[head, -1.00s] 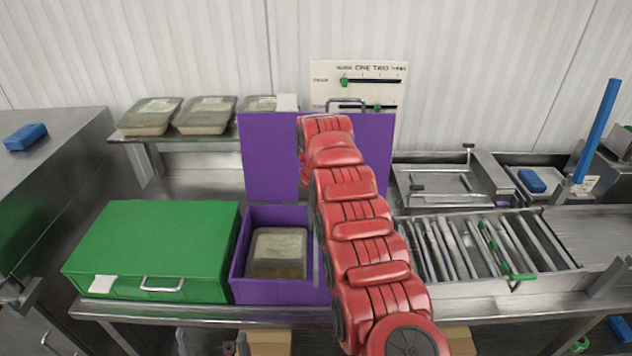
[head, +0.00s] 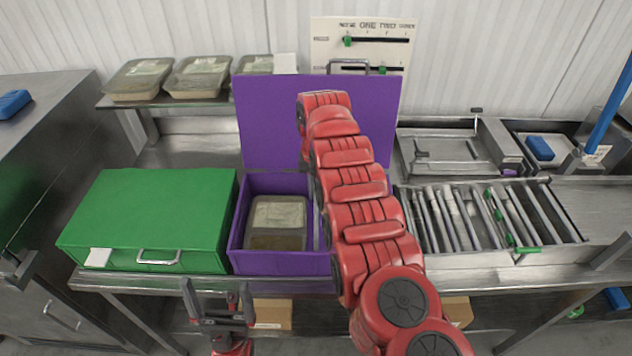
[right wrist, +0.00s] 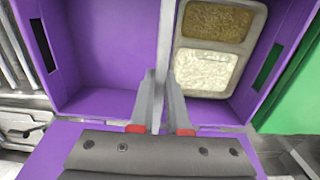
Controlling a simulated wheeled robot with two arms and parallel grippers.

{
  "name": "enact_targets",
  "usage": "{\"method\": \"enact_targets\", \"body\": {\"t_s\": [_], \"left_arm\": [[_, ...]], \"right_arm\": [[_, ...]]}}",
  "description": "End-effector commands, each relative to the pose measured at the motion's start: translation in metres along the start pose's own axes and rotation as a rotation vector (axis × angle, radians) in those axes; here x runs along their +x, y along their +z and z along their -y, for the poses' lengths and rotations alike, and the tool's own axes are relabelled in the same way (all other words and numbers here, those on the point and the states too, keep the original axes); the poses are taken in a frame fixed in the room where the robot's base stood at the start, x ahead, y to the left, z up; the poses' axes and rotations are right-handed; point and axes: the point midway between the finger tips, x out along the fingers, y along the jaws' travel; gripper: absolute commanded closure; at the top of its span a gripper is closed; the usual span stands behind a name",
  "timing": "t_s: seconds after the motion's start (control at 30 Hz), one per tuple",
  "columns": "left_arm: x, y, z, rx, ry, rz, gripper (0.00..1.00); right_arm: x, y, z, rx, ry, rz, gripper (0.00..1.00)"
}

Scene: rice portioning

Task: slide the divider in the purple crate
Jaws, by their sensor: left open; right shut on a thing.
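The purple crate (head: 284,262) stands on the bench with its lid (head: 270,120) raised at the back. It also shows in the right wrist view (right wrist: 105,105). The divider (right wrist: 166,40), a thin grey plate, runs through the crate's inside. My right gripper (right wrist: 160,85) is shut on the divider, one finger on each side. In the head view my right arm hides this gripper and most of the crate's right part. A food tray (head: 277,222) with brown and pale portions lies on one side of the divider; the other side looks empty. My left gripper (head: 217,296) is open and empty, below the bench's front edge.
A closed green box (head: 155,215) stands close left of the crate. A roller conveyor (head: 465,220) lies to the right. Several filled trays (head: 197,76) sit on the back shelf. A board with green sliders (head: 362,45) stands behind the lid.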

Motion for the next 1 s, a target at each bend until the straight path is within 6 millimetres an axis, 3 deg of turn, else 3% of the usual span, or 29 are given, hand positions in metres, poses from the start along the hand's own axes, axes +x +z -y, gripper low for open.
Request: {"method": "enact_targets", "body": {"t_s": [0.6, 1.0], "left_arm": [[-0.041, 0.007, -0.002, 0.000, 0.000, 0.000, 0.00], [-0.045, 0.008, -0.002, 0.000, 0.000, 0.000, 0.00]], "right_arm": [[0.070, -0.001, 0.000, 0.001, -0.001, -0.002, 1.00], [0.079, -0.001, 0.000, 0.001, -0.001, -0.002, 1.00]]}}
